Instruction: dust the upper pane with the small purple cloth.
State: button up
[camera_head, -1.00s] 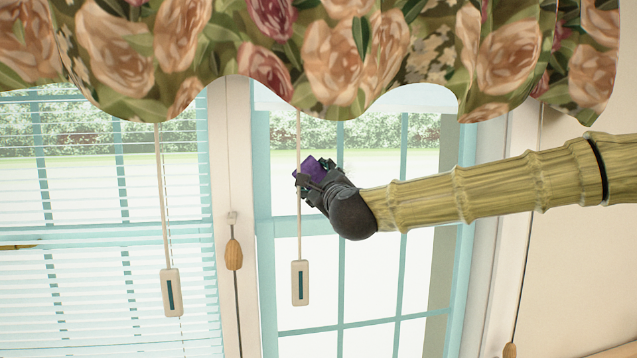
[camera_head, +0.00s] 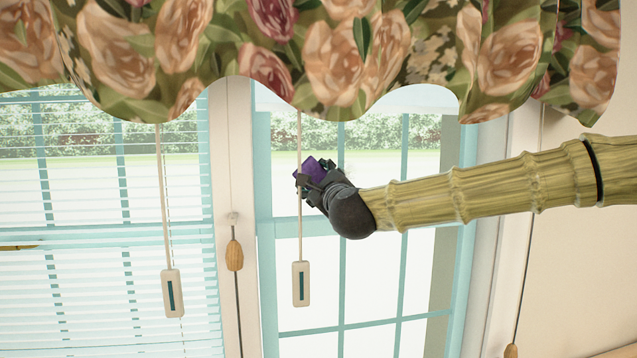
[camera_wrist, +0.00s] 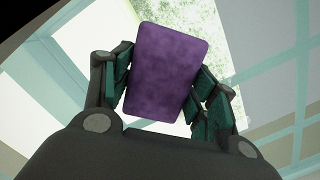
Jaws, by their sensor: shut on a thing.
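My gripper (camera_head: 316,178) is shut on the small purple cloth (camera_head: 309,167), in front of the right-hand window. In the wrist view the cloth (camera_wrist: 168,72) is a flat purple rectangle, held between the two fingers of my gripper (camera_wrist: 165,85). The upper pane (camera_head: 372,175) has blue-green bars, with a hedge and pale ground showing through it. The cloth is over the left part of this pane, above the horizontal rail. I cannot tell whether it touches the glass. The valance hides the top of the pane.
A floral valance (camera_head: 330,60) hangs across the top. A pull cord with a pale tag (camera_head: 301,284) hangs right beside my gripper. Another tag (camera_head: 172,293) and a wooden toggle (camera_head: 234,255) hang further left, near the slatted blind (camera_head: 90,290).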

aim_at(351, 179)
jog(key=shift+w, duration=0.1)
jog(key=shift+w+d+b, duration=0.15)
jog(key=shift+d+b, duration=0.15)
jog(key=shift+d, duration=0.65)
jog(key=shift+w+d+b, duration=0.1)
jog(key=shift+d+b, duration=0.2)
jog(key=shift+d, duration=0.6)
jog(key=shift+w+d+b, duration=0.25)
jog(key=shift+w+d, duration=0.05)
jog(key=shift+d, duration=0.6)
jog(key=shift+w+d+b, duration=0.25)
jog(key=shift+d, duration=0.65)
jog(key=shift+d, duration=0.1)
jog(key=shift+w+d+b, duration=0.3)
jog(key=shift+d, duration=0.5)
jog(key=shift+w+d+b, duration=0.25)
jog(key=shift+d, duration=0.55)
jog(key=shift+w+a, duration=0.1)
jog(key=shift+a, duration=0.05)
jog(key=shift+s+a+b, duration=0.2)
jog(key=shift+a+b, duration=0.3)
jog(key=shift+a, duration=0.75)
jog(key=shift+s+a+b, duration=0.25)
jog(key=shift+a+b, duration=0.1)
jog(key=shift+a, duration=0.9)
jog(key=shift+s+a+b, duration=0.3)
jog(key=shift+a, duration=1)
jog(key=shift+s+a+b, duration=0.25)
jog(key=shift+a+b, duration=0.1)
jog(key=shift+a, duration=0.9)
